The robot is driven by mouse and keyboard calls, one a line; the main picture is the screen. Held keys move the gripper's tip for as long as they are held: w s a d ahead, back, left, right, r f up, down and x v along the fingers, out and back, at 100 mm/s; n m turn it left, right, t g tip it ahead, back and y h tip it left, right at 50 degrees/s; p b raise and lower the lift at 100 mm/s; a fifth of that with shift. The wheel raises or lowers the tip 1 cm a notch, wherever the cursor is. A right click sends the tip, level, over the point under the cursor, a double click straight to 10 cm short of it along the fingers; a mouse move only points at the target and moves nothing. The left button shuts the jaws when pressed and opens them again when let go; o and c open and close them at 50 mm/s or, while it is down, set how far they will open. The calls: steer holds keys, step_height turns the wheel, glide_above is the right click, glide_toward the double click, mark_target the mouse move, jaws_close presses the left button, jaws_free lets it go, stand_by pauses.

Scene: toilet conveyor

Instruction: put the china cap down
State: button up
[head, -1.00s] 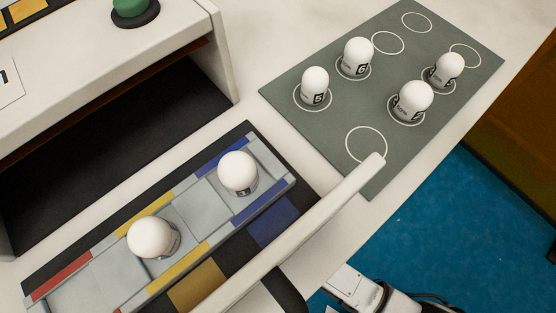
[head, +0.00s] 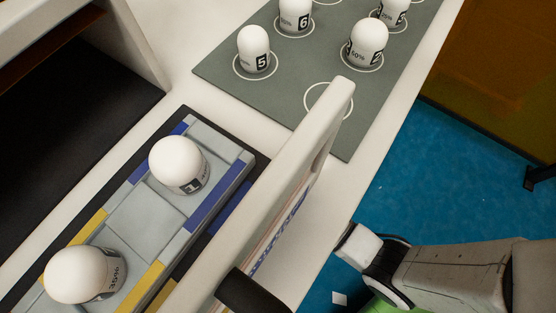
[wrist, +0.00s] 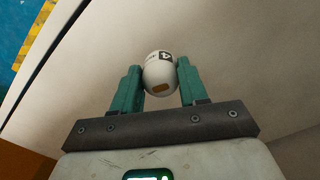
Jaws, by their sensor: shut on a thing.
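My gripper (wrist: 160,83) is shut on a white domed china cap (wrist: 158,68) with a dark printed mark and a small tan patch. The cap sits between the two teal fingers, over a pale surface; whether it touches that surface cannot be told. In the head view neither my gripper nor the held cap shows. Several similar caps stand upright there: one marked 5 (head: 254,50), one marked 6 (head: 295,16) and others on the grey-green mat (head: 235,82). Two more caps, one marked 1 (head: 178,163) and another (head: 82,274), stand on the conveyor (head: 140,220).
A white ring (head: 318,101) at the mat's near end is empty, partly hidden behind a pale upright panel (head: 290,170). The panel stands beside the conveyor's right side. A white housing with a dark opening (head: 80,110) is at left. Blue floor (head: 440,170) lies at right.

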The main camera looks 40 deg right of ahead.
steer(key=shift+w+d+f+b, duration=0.15)
steer(key=shift+f+b, duration=0.3)
steer(key=shift+f, duration=0.5)
steer(key=shift+w+d+f+b, duration=0.15)
steer(key=shift+f+b, duration=0.25)
steer(key=shift+f, duration=0.55)
steer(key=shift+s+f, duration=0.1)
steer(key=o, duration=1.1)
step_height(320, 180, up, 12)
steer(key=p, duration=0.5)
